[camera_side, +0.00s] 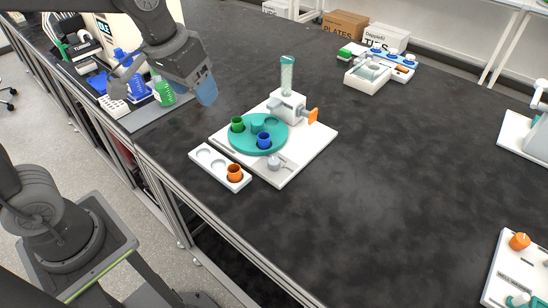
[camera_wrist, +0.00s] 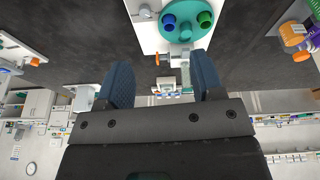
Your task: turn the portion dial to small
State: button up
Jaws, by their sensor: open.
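The dispenser (camera_side: 288,104) stands on a white base plate with a clear tube on top and an orange handle (camera_side: 313,116) on its right side. A small grey knob (camera_side: 275,162) sits at the near corner of the plate; it may be the portion dial, but no marks or setting can be read. A teal turntable (camera_side: 258,147) beside the dispenser carries a green cup (camera_side: 237,124) and a blue cup (camera_side: 264,141). My gripper (camera_side: 206,92) is up and left of the plate, apart from everything. Its blue fingers (camera_wrist: 163,78) are spread and empty in the wrist view.
A white tray (camera_side: 206,167) with an orange cup (camera_side: 235,173) lies before the plate. Blue and green bottles (camera_side: 162,93) stand at the left near my arm. Boxes (camera_side: 345,25) and racks (camera_side: 376,70) are at the back.

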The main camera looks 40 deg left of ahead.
jog(key=w+d+f+g, duration=0.25)
jog(key=w+f, duration=0.25)
jog(key=w, duration=0.4)
jog(key=n, duration=0.1)
send_over(274, 161)
notch_tip(274, 161, down, 7)
jog(key=shift+g, duration=0.45)
notch_tip(274, 161, down, 14)
jog(key=shift+f, duration=0.1)
jog(key=c, duration=0.9)
